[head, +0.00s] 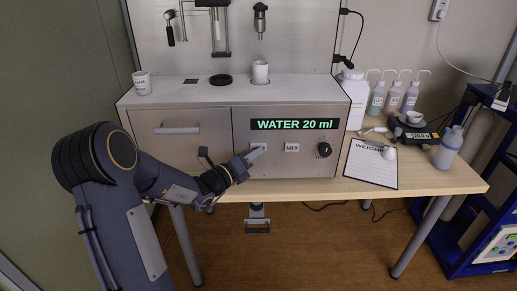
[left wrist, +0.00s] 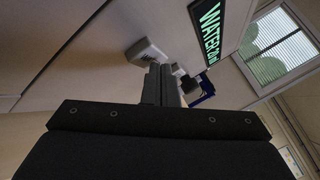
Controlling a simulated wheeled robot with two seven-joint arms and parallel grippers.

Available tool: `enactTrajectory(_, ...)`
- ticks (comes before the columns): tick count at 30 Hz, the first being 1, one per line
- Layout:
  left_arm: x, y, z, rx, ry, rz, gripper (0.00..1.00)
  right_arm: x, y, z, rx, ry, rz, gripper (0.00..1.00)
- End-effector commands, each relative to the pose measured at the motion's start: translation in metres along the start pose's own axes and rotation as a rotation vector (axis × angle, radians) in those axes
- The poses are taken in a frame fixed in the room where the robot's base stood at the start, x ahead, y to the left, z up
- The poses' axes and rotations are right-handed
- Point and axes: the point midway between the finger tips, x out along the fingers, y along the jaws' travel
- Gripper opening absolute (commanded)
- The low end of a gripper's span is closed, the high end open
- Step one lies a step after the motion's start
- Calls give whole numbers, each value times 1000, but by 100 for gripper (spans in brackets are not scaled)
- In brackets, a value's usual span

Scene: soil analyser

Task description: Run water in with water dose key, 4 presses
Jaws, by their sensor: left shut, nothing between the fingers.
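The soil analyser (head: 190,118) is a metal cabinet on the table. Its display (head: 294,124) reads "WATER 20 ml"; part of it also shows in the left wrist view (left wrist: 208,32). My left gripper (head: 256,153) is shut and empty, with its fingertips at the left key on the panel below the display. In the left wrist view the shut fingers (left wrist: 160,84) point at a pale key (left wrist: 148,52). The MIX key (head: 292,147) is to the right. My right gripper is not in view.
A dark knob (head: 324,149) is right of the MIX key. A white cup (head: 260,72) stands on top of the analyser, and another mug (head: 141,82) at its left. A weighing sheet (head: 371,164), several pump bottles and a wash bottle (head: 448,147) are on the table's right.

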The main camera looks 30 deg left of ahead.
Motion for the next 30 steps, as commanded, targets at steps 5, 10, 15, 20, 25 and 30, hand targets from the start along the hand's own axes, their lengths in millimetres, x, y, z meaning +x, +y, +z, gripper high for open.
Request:
enactTrajectory(5, 2, 1, 2, 1, -1, 0, 0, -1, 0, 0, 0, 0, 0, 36)
enactTrajectory(10, 3, 2, 3, 1, -1, 0, 0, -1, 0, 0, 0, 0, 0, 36)
enactTrajectory(15, 3, 2, 3, 1, -2, 0, 0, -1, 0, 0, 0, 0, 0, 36)
enactTrajectory(20, 2, 1, 2, 1, -2, 0, 0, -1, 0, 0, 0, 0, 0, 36)
enactTrajectory(25, -4, -3, -2, 1, -2, 1, 0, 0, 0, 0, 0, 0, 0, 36)
enactTrajectory(30, -10, -7, -6, 1, -2, 1, 0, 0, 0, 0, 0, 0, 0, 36)
